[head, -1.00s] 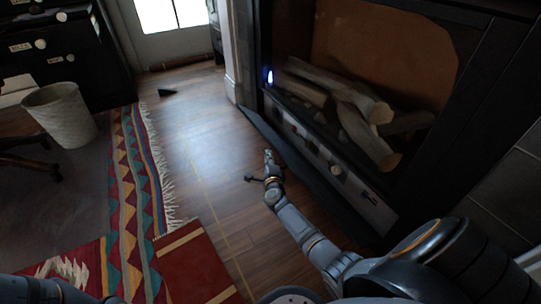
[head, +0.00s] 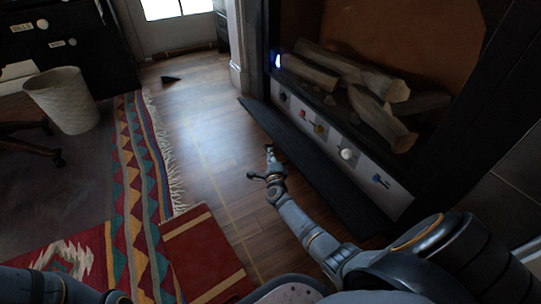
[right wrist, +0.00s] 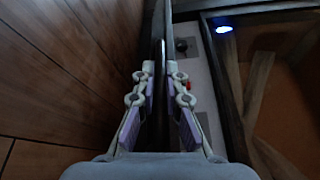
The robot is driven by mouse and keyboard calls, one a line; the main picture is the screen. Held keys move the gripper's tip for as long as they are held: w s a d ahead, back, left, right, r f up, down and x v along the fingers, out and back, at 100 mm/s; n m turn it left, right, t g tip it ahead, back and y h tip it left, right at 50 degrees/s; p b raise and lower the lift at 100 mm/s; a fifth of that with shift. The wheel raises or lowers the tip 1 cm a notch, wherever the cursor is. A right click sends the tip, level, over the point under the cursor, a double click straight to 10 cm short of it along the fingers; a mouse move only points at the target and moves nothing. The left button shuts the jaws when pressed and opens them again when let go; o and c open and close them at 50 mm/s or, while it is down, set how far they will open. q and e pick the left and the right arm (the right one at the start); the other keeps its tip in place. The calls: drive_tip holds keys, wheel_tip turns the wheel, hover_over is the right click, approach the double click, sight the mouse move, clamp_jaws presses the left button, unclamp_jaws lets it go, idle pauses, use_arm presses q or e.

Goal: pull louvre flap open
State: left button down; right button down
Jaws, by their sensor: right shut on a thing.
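The louvre flap (head: 327,177) is a long dark slatted panel along the bottom of the fireplace. It is tilted out from the front, and the pale control panel (head: 333,143) behind it is exposed. My right gripper (head: 268,158) is at the flap's outer edge, near the middle of its length. In the right wrist view my right gripper (right wrist: 161,75) is shut on the flap (right wrist: 160,40), with a finger on either side of its thin dark edge. My left arm shows at the bottom left, but its gripper is out of view.
The fireplace holds several logs (head: 350,75) above the control panel. Wooden floor (head: 205,115) lies clear to the left of the flap. A patterned rug (head: 140,170), a pale waste basket (head: 65,100) and a dark drawer cabinet (head: 60,40) are farther left.

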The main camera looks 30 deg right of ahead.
drive_tip(key=shift+a, duration=0.1)
drive_tip(key=c, duration=1.7)
unclamp_jaws()
drive_tip(key=shift+r, duration=0.1)
wheel_tip(320, 180, up, 10)
drive_tip(key=shift+f, duration=0.1)
drive_tip(key=shift+o, duration=0.3)
